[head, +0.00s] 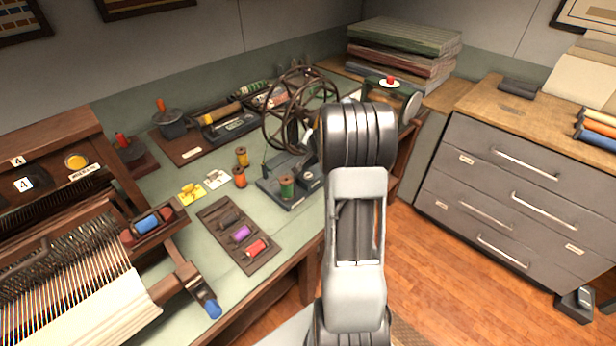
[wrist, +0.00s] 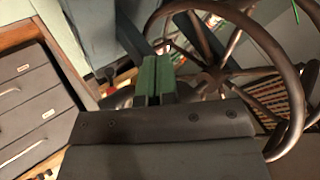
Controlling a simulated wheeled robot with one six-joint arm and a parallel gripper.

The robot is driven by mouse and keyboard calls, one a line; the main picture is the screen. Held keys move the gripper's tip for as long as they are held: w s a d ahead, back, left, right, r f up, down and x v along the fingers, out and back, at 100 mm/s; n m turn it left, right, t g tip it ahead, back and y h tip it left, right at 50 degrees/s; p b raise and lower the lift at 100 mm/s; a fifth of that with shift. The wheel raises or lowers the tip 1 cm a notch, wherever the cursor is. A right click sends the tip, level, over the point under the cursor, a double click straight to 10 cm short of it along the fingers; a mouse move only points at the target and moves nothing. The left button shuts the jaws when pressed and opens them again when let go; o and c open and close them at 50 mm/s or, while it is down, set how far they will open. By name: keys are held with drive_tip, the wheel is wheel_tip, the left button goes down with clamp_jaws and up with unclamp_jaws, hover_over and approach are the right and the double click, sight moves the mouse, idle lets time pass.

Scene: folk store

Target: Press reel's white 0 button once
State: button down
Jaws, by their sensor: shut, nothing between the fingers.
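A dark spoked wheel (head: 266,124), which may be the reel, stands upright on a dark base (head: 272,187) at the back of the green table. Its curved rim fills the right of the wrist view (wrist: 291,66). I cannot make out a white 0 button in either view. My gripper (wrist: 157,62) shows in the wrist view with its two green fingers together and nothing between them. It is close beside the wheel's rim and spokes; I cannot tell whether it touches. In the head view my own arm hides the gripper and what lies behind it.
A green device with a red knob (head: 390,80) stands behind my arm. A spool rack (head: 225,215) lies in front of the wheel, with loose spools near it. A loom (head: 40,250) fills the left. A grey drawer cabinet (head: 480,180) stands right, with wooden floor (head: 450,290) before it.

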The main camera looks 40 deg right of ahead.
drive_tip(key=b, duration=0.5)
hover_over(310, 175)
wheel_tip(310, 175, down, 7)
drive_tip(key=shift+r, duration=0.15)
drive_tip(key=shift+f+b, duration=0.7)
drive_tip(key=shift+b, duration=0.15)
drive_tip(key=shift+f+b, duration=0.25)
drive_tip(key=shift+b, duration=0.1)
idle(0.9)
drive_tip(key=shift+f+b, duration=0.2)
drive_tip(key=shift+b, duration=0.1)
drive_tip(key=shift+f+b, duration=0.5)
drive_tip(key=shift+b, duration=0.15)
idle(0.8)
drive_tip(key=shift+r, duration=0.2)
drive_tip(key=shift+r+p, duration=0.7)
drive_tip(key=shift+r, duration=0.05)
